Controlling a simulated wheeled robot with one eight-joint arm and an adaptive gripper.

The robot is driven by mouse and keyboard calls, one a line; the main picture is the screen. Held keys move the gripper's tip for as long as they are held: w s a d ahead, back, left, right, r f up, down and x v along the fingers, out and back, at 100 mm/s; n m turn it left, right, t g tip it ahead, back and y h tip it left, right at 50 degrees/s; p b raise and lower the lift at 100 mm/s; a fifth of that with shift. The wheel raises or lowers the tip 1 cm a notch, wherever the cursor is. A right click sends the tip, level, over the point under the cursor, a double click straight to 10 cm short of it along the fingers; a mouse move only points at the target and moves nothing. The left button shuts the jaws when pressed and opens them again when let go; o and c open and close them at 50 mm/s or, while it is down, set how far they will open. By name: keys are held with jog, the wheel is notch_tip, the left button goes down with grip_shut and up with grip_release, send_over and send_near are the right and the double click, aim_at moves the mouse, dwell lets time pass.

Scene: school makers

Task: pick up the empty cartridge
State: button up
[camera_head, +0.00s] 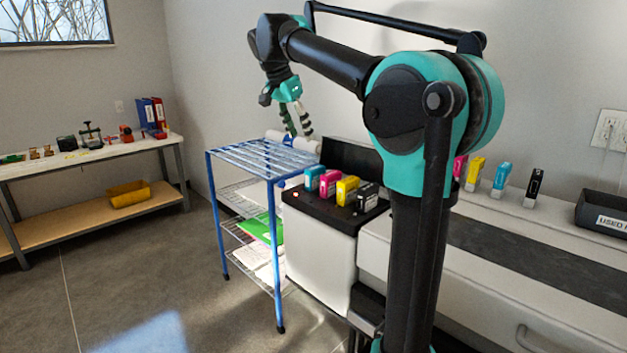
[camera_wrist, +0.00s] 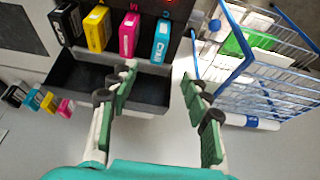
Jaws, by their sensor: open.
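The printer (camera_head: 322,252) holds a row of cyan (camera_head: 313,178), magenta (camera_head: 329,182), yellow (camera_head: 347,189) and black (camera_head: 367,197) cartridges on its top. A red light (camera_head: 296,194) glows near the cyan end. In the wrist view the row shows as black (camera_wrist: 66,25), yellow (camera_wrist: 97,28), magenta (camera_wrist: 129,33) and cyan (camera_wrist: 161,40). No mark that I can read tells which is empty. My gripper (camera_head: 299,130) is open and empty above the row's cyan end; in the wrist view its fingertips (camera_wrist: 160,79) are below the cyan cartridge, apart from it.
The printer's raised black lid (camera_head: 352,158) stands behind the row. A blue wire rack (camera_head: 262,157) is left of it. More cartridges, including yellow (camera_head: 475,173), cyan (camera_head: 501,178) and black (camera_head: 534,187), stand on the right counter beside a black tray labelled "USED" (camera_head: 603,222).

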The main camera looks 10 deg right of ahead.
aim_at(313, 168)
jog(key=x, duration=1.6)
jog(key=shift+f, duration=0.45)
jog(key=shift+c, duration=0.6)
grip_shut()
